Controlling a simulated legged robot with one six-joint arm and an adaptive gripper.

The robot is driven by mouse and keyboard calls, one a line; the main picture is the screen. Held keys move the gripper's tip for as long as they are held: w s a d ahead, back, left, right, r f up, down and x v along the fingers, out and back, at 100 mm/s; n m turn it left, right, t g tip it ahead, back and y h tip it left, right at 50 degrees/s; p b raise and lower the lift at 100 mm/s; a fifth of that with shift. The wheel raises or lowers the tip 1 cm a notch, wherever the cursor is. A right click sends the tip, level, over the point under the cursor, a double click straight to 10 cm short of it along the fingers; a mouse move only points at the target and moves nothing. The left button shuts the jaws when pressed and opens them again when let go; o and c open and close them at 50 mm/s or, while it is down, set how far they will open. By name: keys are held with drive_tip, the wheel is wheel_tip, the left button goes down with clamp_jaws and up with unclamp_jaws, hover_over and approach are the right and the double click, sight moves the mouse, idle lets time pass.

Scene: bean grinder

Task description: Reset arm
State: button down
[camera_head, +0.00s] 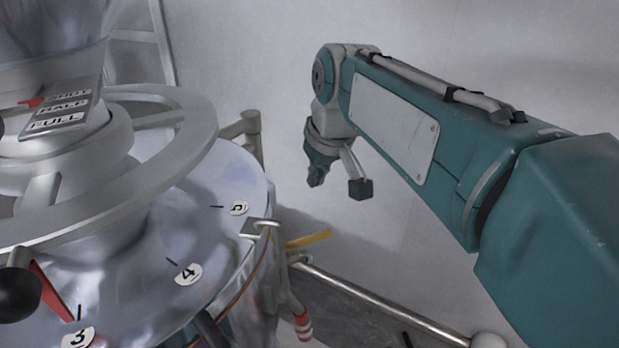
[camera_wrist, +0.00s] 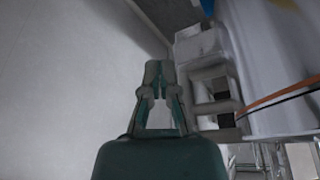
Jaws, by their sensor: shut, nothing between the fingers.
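My gripper hangs from the end of my teal arm in the head view, pointing down in front of the pale wall and to the right of the grinder. In the wrist view my gripper (camera_wrist: 159,72) has its fingertips together, with nothing between them. The bean grinder (camera_head: 235,180) fills the left of the head view. It has a large grey handwheel (camera_head: 195,125), a dial with the numbers 3, 4 and 5, and a plate (camera_head: 62,108) with level labels. My gripper is apart from it.
A metal rail (camera_head: 380,303) runs low along the wall. A yellow lever (camera_head: 308,240) and a red-and-white striped handle (camera_head: 302,325) stick out at the grinder's right side. A ladder-like frame (camera_head: 160,45) stands behind. The wall area (camera_head: 250,50) between grinder and arm is clear.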

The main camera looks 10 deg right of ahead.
drive_tip(key=s+d+f+m, duration=0.1)
drive_tip(key=s+d+f, duration=0.1)
drive_tip(key=s+f, duration=0.2)
drive_tip(key=s+d+f+m+t+h, duration=0.1)
drive_tip(key=s+d+f+m, duration=0.1)
drive_tip(key=s, duration=0.6)
drive_tip(key=s+d+f+m, duration=0.1)
drive_tip(key=s+d+f, duration=0.3)
drive_tip(key=s+f, duration=0.1)
drive_tip(key=shift+s+d+f+m+t+h, duration=0.15)
drive_tip(key=shift+s+f+m+t+h, duration=0.15)
drive_tip(key=shift+s+f+t, duration=0.1)
drive_tip(key=shift+r, duration=0.1)
